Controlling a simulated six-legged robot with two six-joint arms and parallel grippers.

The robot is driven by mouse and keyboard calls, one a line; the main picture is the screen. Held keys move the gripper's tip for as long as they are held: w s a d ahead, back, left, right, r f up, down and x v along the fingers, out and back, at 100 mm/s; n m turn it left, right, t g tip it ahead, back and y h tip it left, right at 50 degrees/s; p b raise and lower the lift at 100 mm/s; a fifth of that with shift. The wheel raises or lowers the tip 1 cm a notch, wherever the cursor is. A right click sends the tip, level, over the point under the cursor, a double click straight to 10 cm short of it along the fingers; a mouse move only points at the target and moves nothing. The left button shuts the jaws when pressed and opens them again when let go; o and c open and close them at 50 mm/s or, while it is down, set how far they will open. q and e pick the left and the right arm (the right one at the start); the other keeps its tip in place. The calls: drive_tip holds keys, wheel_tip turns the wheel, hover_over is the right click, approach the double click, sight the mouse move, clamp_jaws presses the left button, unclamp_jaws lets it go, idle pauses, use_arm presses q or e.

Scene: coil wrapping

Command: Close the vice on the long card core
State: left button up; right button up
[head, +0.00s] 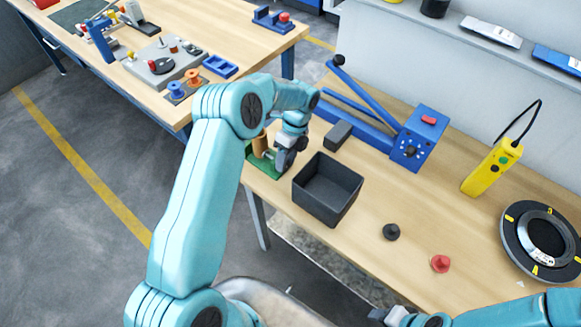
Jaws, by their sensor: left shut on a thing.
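A brown upright cylinder, which looks like the card core (259,143), stands at the near left end of the right-hand bench. It rises from a small green base (262,167), which may be the vice; my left arm and gripper hide much of both. My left gripper (284,160) points down just right of the cylinder, low over the green base. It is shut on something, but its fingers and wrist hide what. My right gripper (378,316) is only partly in view at the bottom edge, and its fingers are too small to read.
A dark open bin (327,190) stands close right of my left gripper, with a dark block (338,135) behind it. A blue lever tool (415,137), a yellow control pendant (492,166) and a black ring (541,240) lie farther right. A black knob (391,232) and red knob (440,264) lie in front.

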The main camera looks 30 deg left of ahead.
use_arm(q)
drive_tip(key=o, duration=0.6)
drive_tip(key=shift+d, duration=0.1)
drive_tip(key=shift+s, duration=0.1)
drive_tip(key=t+b, duration=0.3)
drive_tip(key=shift+s+f, duration=0.15)
drive_tip(key=shift+s, duration=0.25)
drive_tip(key=shift+r+t, duration=0.2)
drive_tip(key=shift+t, duration=0.1)
drive_tip(key=shift+w, duration=0.1)
